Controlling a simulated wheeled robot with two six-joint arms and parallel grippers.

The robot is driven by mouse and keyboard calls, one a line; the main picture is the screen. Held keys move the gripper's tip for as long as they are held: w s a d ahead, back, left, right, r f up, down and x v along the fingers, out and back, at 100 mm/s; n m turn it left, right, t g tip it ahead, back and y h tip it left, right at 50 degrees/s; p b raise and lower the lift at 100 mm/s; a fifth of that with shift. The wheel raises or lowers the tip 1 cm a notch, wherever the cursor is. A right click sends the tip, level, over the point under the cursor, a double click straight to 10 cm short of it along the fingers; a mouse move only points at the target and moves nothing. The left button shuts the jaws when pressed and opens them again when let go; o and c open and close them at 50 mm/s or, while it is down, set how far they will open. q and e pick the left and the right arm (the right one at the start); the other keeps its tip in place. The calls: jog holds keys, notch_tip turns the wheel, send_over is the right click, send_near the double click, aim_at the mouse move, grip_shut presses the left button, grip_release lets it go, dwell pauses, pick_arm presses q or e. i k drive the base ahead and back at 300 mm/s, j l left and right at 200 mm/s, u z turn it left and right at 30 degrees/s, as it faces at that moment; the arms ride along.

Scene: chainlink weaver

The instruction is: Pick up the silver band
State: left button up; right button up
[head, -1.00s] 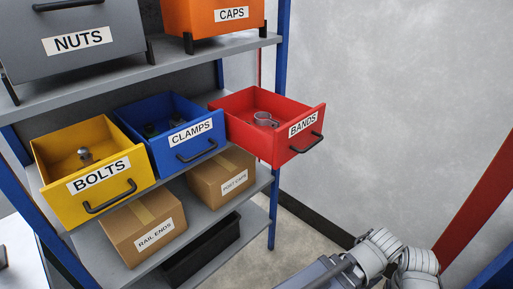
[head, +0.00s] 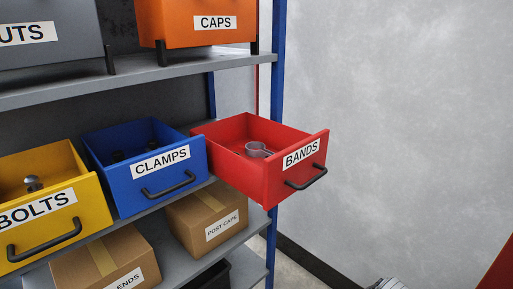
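The silver band (head: 257,150) lies inside the open red drawer (head: 288,192) labelled BANDS, towards its front. It looks like a small ring with a flared lug. The drawer's front wall hides part of the drawer floor. A small grey piece of my arm (head: 390,284) shows at the bottom edge, right of the middle. Neither gripper's fingers are in view.
An open blue CLAMPS drawer (head: 160,195) and an open yellow BOLTS drawer (head: 75,245) stand left of the red one. Cardboard boxes (head: 208,225) sit on the shelf below. A blue rack post (head: 277,80) rises behind the red drawer. Free room lies to the right.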

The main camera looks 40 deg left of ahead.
aim_at(265, 153)
jog(key=i+j, duration=0.15)
jog(key=i, duration=0.15)
jog(key=i+j+u, duration=0.15)
jog(key=i+u, duration=0.1)
jog(key=u, duration=1.4)
jog(key=i+l+u, duration=0.2)
jog(key=j, duration=0.1)
